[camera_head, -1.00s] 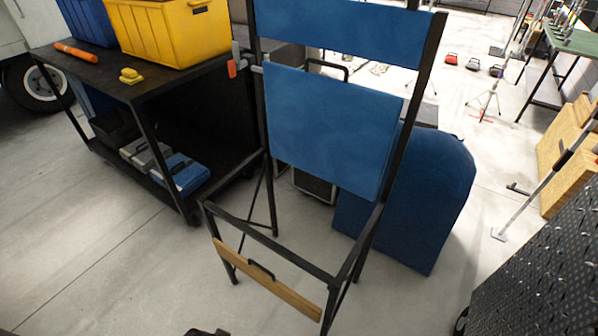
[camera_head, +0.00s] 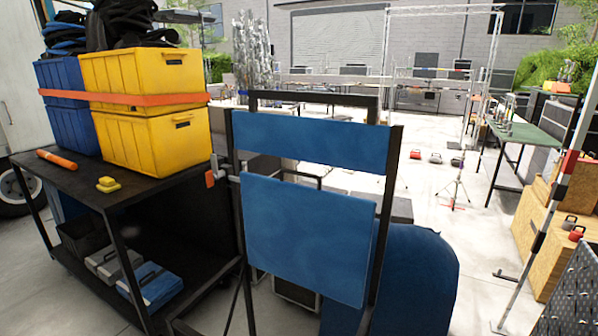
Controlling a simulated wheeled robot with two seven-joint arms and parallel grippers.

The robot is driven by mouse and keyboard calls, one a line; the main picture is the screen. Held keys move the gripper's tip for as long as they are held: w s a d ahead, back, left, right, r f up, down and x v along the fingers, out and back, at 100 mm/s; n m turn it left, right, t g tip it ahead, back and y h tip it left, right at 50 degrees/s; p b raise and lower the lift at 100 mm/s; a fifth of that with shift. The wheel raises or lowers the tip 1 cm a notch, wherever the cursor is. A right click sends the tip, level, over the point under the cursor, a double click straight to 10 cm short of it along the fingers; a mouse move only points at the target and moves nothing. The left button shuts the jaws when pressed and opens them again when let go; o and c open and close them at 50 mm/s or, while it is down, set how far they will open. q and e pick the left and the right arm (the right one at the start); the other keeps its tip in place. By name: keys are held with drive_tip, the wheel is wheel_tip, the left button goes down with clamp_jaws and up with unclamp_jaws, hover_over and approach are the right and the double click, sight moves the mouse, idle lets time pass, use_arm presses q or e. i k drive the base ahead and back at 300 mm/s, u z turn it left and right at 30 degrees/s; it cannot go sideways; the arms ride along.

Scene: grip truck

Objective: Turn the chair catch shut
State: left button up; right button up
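A tall folding chair with a black frame stands upright in front of me. It has a blue back band (camera_head: 310,141) and a blue panel (camera_head: 305,238) below it. A small catch with a grey metal part and an orange-red tab (camera_head: 210,178) sits at the left side of the chair frame. I cannot tell whether the catch is open or shut. The chair's lower part is cut off by the bottom edge. Neither of my grippers is in view.
A black cart (camera_head: 112,205) with yellow bins (camera_head: 152,138) and blue bins stands close on the left. A rounded blue object (camera_head: 415,280) is behind the chair at right. A striped pole (camera_head: 545,225) and wooden boxes (camera_head: 540,240) stand at far right. Floor between is clear.

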sight(212, 176)
drive_tip(key=z, duration=0.05)
drive_tip(key=k, duration=0.5)
drive_tip(key=u, duration=0.5)
drive_tip(key=i, duration=1.15)
drive_tip(key=z, duration=0.6)
